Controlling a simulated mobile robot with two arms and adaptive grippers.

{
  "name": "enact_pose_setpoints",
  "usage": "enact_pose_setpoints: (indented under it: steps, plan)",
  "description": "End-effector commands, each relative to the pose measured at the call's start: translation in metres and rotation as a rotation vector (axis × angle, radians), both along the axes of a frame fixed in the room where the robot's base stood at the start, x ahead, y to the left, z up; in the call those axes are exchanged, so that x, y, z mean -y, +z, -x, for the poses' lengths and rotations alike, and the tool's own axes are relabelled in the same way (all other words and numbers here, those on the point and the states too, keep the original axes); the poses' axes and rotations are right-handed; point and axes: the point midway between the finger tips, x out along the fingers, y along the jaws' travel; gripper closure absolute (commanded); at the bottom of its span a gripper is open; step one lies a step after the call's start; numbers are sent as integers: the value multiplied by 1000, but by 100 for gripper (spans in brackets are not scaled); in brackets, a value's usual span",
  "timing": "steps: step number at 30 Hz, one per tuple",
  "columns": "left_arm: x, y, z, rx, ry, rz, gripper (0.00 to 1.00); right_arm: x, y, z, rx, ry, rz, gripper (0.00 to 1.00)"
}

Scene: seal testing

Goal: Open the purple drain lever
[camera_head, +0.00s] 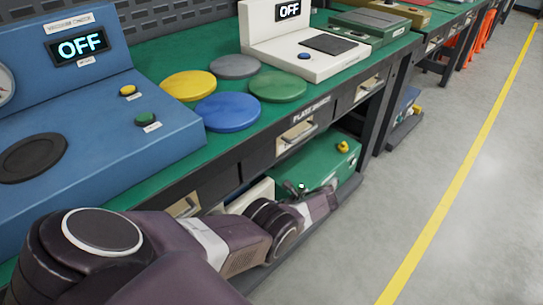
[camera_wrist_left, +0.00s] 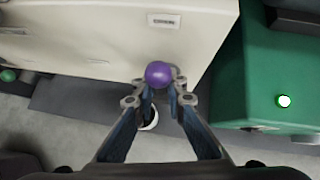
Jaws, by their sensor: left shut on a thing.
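The purple drain lever's round knob (camera_wrist_left: 158,74) shows in the left wrist view, in front of a cream box with a small label above the knob. My left gripper (camera_wrist_left: 159,98) has its fingertips on either side of the knob and is shut on it. In the head view my left arm reaches down to the lower shelf under the bench, with the left gripper (camera_head: 318,195) in front of the green box. The purple knob is hidden there. My right gripper is in neither view.
The cream box (camera_wrist_left: 90,40) stands beside a green box (camera_wrist_left: 250,80) with a white-topped knob (camera_wrist_left: 284,101). In the head view, the green bench top (camera_head: 150,60) with coloured discs overhangs the shelf. Open grey floor (camera_head: 420,170) lies to the right.

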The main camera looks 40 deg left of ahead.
Motion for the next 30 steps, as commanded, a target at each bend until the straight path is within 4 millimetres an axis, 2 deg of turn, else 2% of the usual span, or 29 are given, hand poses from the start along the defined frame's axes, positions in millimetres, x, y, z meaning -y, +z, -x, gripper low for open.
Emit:
enact_pose_setpoints:
  steps: [1, 10, 11, 15, 30]
  plan:
    - [-6, 2, 2, -8, 4, -9, 100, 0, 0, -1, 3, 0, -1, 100]
    - [-6, 3, 2, -8, 3, -9, 100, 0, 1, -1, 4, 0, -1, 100]
    - [-6, 2, 2, -8, 2, -10, 88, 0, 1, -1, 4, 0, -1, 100]
    - [-5, 2, 1, -5, 1, -8, 73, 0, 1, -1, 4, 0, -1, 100]
    - [5, 7, -2, -1, -3, -5, 73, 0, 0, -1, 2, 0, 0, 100]
